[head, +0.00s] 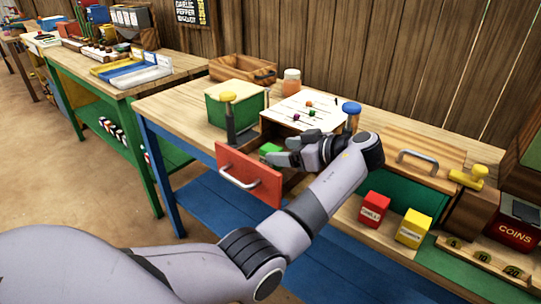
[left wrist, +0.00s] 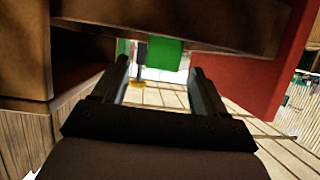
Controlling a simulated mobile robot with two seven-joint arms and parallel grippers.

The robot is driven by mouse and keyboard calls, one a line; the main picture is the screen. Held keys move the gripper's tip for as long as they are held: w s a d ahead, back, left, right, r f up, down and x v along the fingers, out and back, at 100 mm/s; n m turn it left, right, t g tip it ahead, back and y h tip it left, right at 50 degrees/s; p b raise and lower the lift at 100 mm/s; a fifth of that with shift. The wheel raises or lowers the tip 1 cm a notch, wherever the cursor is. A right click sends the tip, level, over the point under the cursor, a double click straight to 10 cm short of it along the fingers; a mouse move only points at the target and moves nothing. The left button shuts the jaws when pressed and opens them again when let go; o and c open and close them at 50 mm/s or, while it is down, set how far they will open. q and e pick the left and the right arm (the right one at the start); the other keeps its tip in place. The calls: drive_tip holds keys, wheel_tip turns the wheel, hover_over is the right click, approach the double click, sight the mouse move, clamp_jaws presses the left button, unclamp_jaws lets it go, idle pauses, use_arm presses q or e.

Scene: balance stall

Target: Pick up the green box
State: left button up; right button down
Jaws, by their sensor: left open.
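A small green box (head: 270,149) shows inside an open drawer with a red front (head: 248,176). Part of it is hidden by the drawer and by my gripper. My left gripper (head: 279,151) is at the drawer's opening, right beside the green box, its fingers pointing left. In the left wrist view the green box (left wrist: 165,53) shows ahead, between the two open fingers (left wrist: 161,80) of my left gripper and beyond their tips. Nothing is held between them. The red drawer front (left wrist: 277,62) is at the right there. My right gripper is not in view.
Red (head: 373,210) and yellow (head: 413,228) boxes stand at the right. Drawer walls surround my gripper closely.

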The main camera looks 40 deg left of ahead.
sight(272, 148)
use_arm(q)
drive_tip(key=x, duration=0.2)
drive_tip(key=p+x, duration=0.1)
drive_tip(key=shift+s+a+r, duration=0.15)
drive_tip(key=shift+a, duration=0.3)
drive_tip(key=shift+a+f, duration=0.2)
drive_tip(key=shift+a, duration=0.15)
drive_tip(key=c, duration=1.1)
drive_tip(key=shift+r, duration=0.15)
